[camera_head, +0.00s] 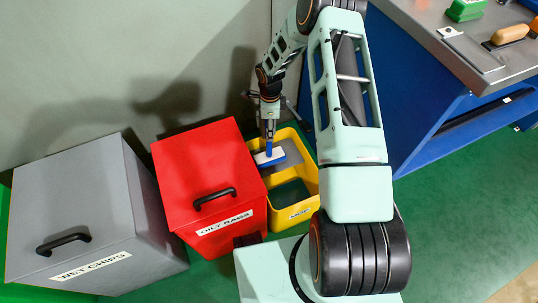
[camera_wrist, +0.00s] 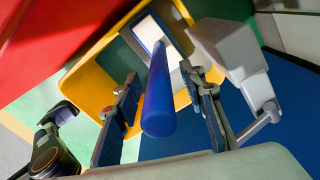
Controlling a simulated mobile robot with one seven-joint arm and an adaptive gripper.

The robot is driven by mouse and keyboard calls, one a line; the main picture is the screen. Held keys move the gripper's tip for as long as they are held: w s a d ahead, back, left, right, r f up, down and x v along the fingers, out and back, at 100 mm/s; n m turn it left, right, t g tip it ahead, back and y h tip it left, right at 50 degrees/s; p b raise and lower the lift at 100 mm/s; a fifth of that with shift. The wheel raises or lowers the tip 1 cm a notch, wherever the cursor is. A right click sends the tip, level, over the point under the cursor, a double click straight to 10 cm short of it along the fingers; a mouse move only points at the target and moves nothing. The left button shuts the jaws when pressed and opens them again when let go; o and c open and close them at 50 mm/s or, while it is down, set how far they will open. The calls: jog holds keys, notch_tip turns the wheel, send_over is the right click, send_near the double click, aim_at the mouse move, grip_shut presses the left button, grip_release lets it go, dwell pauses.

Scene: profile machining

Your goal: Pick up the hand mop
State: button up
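The hand mop has a blue handle and a flat white head. Its white head (camera_head: 270,157) is in the yellow mop bucket (camera_head: 308,186), and the blue handle rises toward my gripper (camera_head: 269,122). In the wrist view the blue handle (camera_wrist: 158,100) points up at the camera, between the two fingers of my gripper (camera_wrist: 161,82). The fingers are apart, with gaps visible on both sides of the handle, so the gripper looks open around it. The white head shows partly behind the handle.
A red oily rags bin (camera_head: 205,165) stands close left of the bucket, and a grey wet chips bin (camera_head: 80,215) farther left. A grey wringer (camera_wrist: 232,55) sits on the bucket. A blue workbench (camera_head: 425,110) stands right; green floor (camera_head: 455,225) is clear in front.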

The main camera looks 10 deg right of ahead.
notch_tip(320, 180, down, 2)
jog(key=shift+f, duration=0.15)
grip_shut()
dwell(0.4)
